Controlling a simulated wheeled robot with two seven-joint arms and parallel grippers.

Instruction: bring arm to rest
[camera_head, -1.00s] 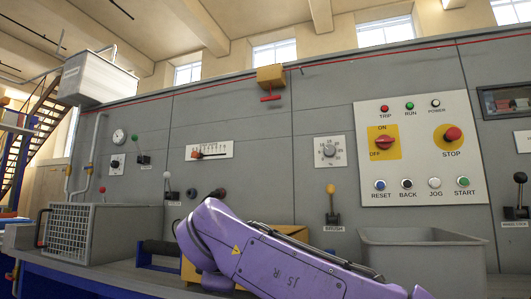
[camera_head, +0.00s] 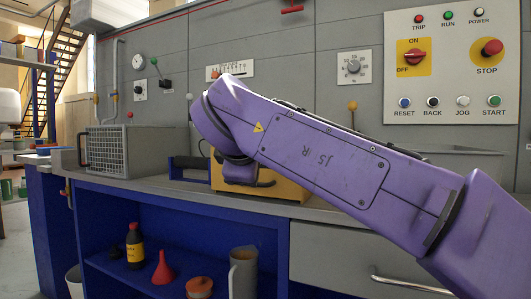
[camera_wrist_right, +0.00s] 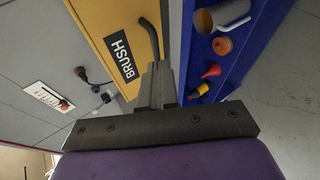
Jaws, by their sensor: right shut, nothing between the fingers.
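My right arm (camera_head: 310,150), purple, reaches in from the lower right of the head view, across the front of the machine. Its gripper is hidden behind the arm there. In the right wrist view my right gripper (camera_wrist_right: 157,82) is shut and empty. Its fingertips appear close to the dark handle (camera_wrist_right: 149,38) of a yellow box (camera_wrist_right: 105,28) labelled BRUSH; I cannot tell whether they touch. In the head view the yellow box (camera_head: 285,187) stands on the bench behind my arm, partly covered. My left gripper is not in view.
The grey bench top (camera_head: 135,184) runs below the control panel (camera_head: 452,65). A mesh-fronted box (camera_head: 105,150) stands at its left. The blue shelf (camera_head: 115,268) below holds a dark bottle (camera_head: 135,248), a red funnel (camera_head: 162,268) and a grey jug (camera_head: 243,275).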

